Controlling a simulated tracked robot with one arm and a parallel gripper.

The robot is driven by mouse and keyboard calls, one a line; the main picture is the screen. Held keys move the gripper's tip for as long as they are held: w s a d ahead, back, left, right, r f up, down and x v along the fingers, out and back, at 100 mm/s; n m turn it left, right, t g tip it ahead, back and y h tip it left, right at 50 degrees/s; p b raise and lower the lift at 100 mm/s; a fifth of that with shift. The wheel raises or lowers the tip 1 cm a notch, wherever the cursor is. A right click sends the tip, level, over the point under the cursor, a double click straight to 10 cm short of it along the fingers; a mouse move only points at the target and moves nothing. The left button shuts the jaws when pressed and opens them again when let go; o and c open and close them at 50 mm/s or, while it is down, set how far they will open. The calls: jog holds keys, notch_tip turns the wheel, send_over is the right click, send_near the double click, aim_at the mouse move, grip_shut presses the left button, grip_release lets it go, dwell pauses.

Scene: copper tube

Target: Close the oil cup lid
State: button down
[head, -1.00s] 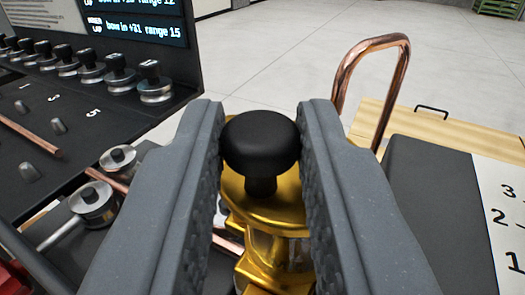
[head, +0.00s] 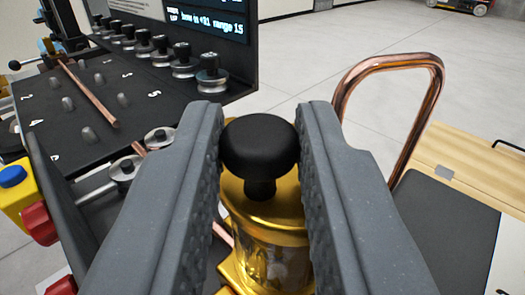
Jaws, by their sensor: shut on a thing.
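The oil cup (head: 268,245) stands in the lower middle of the head view, with a clear body between gold metal parts. Its gold lid (head: 262,207) sits on top and carries a black round knob (head: 259,143). My gripper (head: 260,135) has its two grey ridged fingers on either side of the knob and is shut on it. The cup's lower part is partly hidden by the fingers. I cannot tell whether the lid is fully seated.
A bent copper tube (head: 400,62) rises close on the right, above a wooden board (head: 462,165). A black panel with pegs (head: 120,95) and several rollers (head: 160,45) stand at left. A red and yellow control box (head: 25,195) is at lower left.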

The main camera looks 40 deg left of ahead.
dwell(0.4)
jog(key=c, duration=1.3)
grip_release()
jog(key=shift+d, duration=0.15)
jog(key=b+v, duration=0.2)
jog(key=v, duration=1.1)
jog(key=shift+s+d, duration=0.15)
jog(key=shift+d, duration=0.1)
